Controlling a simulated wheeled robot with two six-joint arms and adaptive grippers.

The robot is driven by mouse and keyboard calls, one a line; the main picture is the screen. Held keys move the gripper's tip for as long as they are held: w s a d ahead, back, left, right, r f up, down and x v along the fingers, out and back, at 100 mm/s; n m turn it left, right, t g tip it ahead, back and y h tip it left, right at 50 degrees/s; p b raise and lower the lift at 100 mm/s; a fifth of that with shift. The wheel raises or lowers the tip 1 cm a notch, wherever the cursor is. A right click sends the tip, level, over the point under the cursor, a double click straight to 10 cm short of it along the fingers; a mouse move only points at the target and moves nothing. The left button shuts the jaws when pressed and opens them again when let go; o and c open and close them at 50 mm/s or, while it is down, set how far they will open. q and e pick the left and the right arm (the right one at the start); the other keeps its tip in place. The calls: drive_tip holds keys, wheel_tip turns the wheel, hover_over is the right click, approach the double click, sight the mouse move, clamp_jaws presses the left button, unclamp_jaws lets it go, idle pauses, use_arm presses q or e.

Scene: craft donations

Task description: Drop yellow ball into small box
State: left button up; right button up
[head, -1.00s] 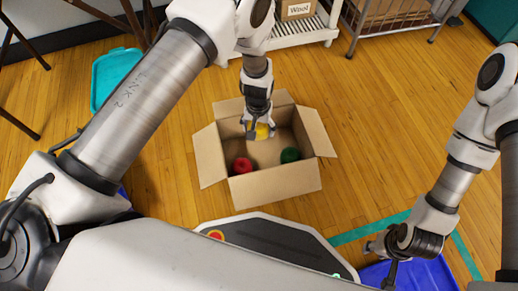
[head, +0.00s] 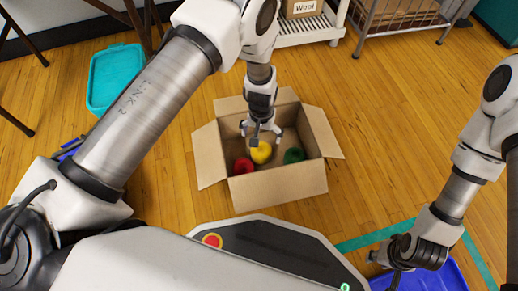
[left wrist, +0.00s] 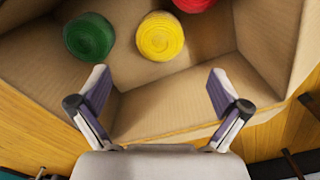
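The yellow ball (head: 261,152) lies in the small open cardboard box (head: 280,190), between a red ball (head: 243,166) and a green ball (head: 293,155). In the left wrist view the yellow ball (left wrist: 160,36) rests on the box floor, with the green ball (left wrist: 89,37) to its left and part of the red ball (left wrist: 193,3) at the top edge. My left gripper (head: 262,132) is over the box. Its fingers (left wrist: 160,90) are spread wide and empty, apart from the yellow ball. My right gripper (head: 388,262) is low at the right; its fingers are too unclear to judge.
A teal bin (head: 115,75) stands at the upper left, and a blue bin (head: 440,278) is under my right gripper. A white slatted rack (head: 308,36) with a box labelled Wool (head: 302,8) is behind. Wooden floor right of the box is clear.

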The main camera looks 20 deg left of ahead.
use_arm(q)
wheel_tip(320, 180, up, 12)
idle(0.5)
idle(0.3)
